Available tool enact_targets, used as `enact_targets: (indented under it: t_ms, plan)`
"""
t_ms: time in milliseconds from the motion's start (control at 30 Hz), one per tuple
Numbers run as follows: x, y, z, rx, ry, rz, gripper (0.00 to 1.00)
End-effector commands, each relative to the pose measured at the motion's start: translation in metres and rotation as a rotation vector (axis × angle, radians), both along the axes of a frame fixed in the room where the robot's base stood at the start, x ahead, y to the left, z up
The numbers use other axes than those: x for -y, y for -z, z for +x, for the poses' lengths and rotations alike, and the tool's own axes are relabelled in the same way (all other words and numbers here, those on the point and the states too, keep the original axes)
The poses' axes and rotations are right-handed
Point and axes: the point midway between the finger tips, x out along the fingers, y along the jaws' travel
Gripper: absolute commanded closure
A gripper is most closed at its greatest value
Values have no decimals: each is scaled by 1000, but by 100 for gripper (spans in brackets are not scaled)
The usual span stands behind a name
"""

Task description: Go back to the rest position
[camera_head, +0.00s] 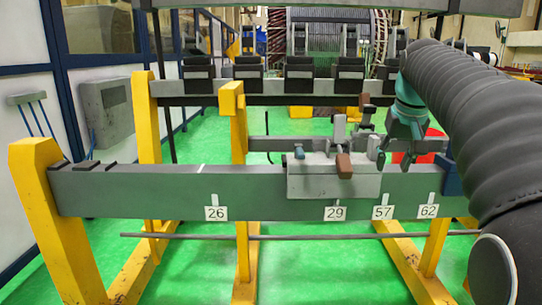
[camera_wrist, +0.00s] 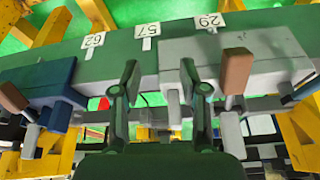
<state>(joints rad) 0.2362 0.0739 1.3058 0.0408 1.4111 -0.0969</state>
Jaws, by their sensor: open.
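My gripper (camera_head: 399,146) is in front of the upper right part of the head view, at the end of my dark ribbed arm. It is close to the green-grey beam (camera_head: 130,190), near the labels 57 (camera_head: 382,212) and 62 (camera_head: 428,211). In the wrist view my gripper (camera_wrist: 160,80) shows two dark fingers spread apart with nothing between them. The beam (camera_wrist: 115,62) lies beyond the fingertips there, with its labels upside down. I cannot tell whether the fingers touch anything.
A grey clamp block (camera_head: 330,183) with a brown handle (camera_head: 344,166) sits on the beam left of my gripper. A blue block (camera_wrist: 45,80) is on the beam's other side. Yellow posts (camera_head: 60,230) hold the beam. Green floor (camera_head: 330,270) is open in front.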

Motion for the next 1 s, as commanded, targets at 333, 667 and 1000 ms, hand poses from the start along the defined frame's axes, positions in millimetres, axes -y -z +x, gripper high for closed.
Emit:
enact_targets:
  t_ms: [333, 667, 1000]
  plan:
    - [-39, 87, -75, 32, 7, -3, 56]
    - [-80, 178, -185, 59, -38, -10, 56]
    - [-105, 219, -266, 100, -115, -15, 56]
